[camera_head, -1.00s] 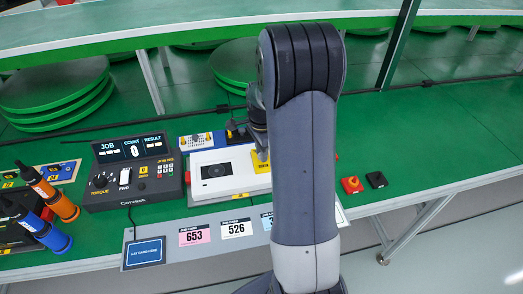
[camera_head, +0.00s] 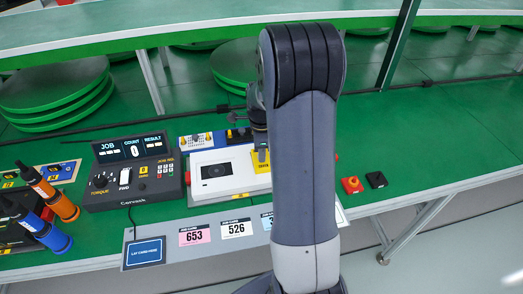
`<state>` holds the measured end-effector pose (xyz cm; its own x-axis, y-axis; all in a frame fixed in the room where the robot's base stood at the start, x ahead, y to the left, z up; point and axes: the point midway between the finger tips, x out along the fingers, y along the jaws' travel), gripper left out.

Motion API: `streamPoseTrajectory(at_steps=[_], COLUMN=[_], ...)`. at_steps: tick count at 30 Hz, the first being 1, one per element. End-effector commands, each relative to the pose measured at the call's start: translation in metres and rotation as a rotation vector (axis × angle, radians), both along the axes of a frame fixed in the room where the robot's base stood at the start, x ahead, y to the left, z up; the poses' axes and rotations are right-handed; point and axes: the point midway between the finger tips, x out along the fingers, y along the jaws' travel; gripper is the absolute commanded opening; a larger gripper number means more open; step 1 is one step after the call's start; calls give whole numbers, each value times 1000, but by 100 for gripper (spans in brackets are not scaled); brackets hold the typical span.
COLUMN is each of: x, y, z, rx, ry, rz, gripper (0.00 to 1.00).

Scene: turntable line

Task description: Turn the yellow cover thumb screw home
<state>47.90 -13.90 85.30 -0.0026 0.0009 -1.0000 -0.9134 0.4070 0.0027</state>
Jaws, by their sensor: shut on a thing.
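The white unit (camera_head: 222,177) with a dark window lies on the green bench, left of my arm. A yellow part (camera_head: 262,161) shows at its right end, partly behind my arm. My gripper (camera_head: 261,148) points down right at this yellow part. It is shut, with its tips at the yellow part. The thumb screw itself is too small and too covered by the gripper to make out clearly, and its seating cannot be told.
A control box (camera_head: 133,172) with a display stands left of the unit. Orange (camera_head: 62,204) and blue (camera_head: 52,236) drivers stand at far left. Number cards lie on a grey strip (camera_head: 170,251) in front. A red knob (camera_head: 352,185) and a black block (camera_head: 376,180) sit right of my arm.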

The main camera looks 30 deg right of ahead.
Motion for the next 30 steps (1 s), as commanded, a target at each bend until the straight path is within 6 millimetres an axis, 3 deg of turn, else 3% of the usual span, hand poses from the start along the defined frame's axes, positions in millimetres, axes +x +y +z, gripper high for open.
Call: streamPoseTrajectory(at_steps=[5, 6, 13, 23, 30], x=[4, 4, 2, 1, 2], y=[-1, -1, -1, 0, -1], z=[5, 5, 2, 6, 46], rx=[-4, -4, -2, -2, -3], ry=[-14, -14, -8, -5, -10], rz=[1, 1, 2, 2, 2], gripper=[0, 24, 43, 44, 44])
